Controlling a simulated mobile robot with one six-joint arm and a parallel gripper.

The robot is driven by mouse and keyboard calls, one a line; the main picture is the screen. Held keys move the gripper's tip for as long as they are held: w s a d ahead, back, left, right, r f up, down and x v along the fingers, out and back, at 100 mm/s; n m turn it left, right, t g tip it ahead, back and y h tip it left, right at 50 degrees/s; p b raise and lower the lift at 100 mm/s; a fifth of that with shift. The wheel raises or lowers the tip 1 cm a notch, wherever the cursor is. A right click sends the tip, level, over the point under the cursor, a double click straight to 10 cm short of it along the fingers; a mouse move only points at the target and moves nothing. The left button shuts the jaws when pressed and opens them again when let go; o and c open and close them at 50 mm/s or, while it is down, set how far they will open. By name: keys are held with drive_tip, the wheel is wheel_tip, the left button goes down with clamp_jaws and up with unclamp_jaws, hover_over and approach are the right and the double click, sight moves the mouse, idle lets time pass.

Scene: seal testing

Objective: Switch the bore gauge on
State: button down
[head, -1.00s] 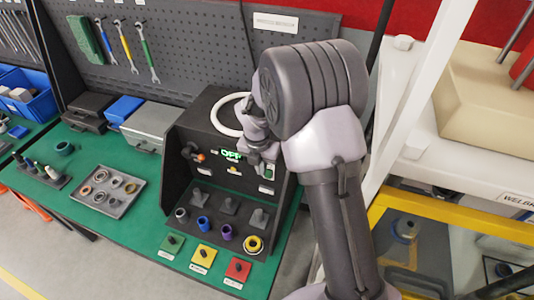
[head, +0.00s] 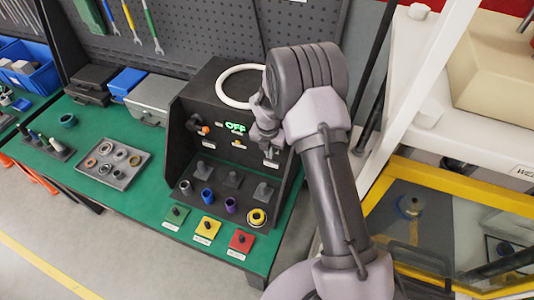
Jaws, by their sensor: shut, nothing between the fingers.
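The bore gauge (head: 213,92) is a black box-shaped station on the green bench, with a sloped tray of pegs in front. Its green display (head: 235,127) reads "OFF". A white ring (head: 236,84) lies on its top and an orange-tipped part (head: 204,130) sticks out at the left of its face. My gripper (head: 268,146) is at the right part of the front panel, beside the display, seen from behind. It is shut with nothing held. My wrist hides the right side of the panel, and I cannot tell whether the fingertips touch it.
Green (head: 172,218), yellow (head: 207,230) and red (head: 241,241) pads lie along the bench's front edge. A grey tray of rings (head: 112,178) is at left. Grey and blue cases stand behind it. A yellow-framed machine (head: 422,177) is close on the right.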

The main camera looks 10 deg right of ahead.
drive_tip(key=shift+w+d, duration=0.35)
drive_tip(key=shift+w, duration=0.2)
drive_tip(key=shift+f, duration=0.1)
drive_tip(key=shift+d+b, duration=0.15)
drive_tip(key=shift+b, duration=0.15)
drive_tip(key=shift+w, duration=0.1)
drive_tip(key=shift+r+p, duration=0.75)
drive_tip(key=shift+r, duration=0.05)
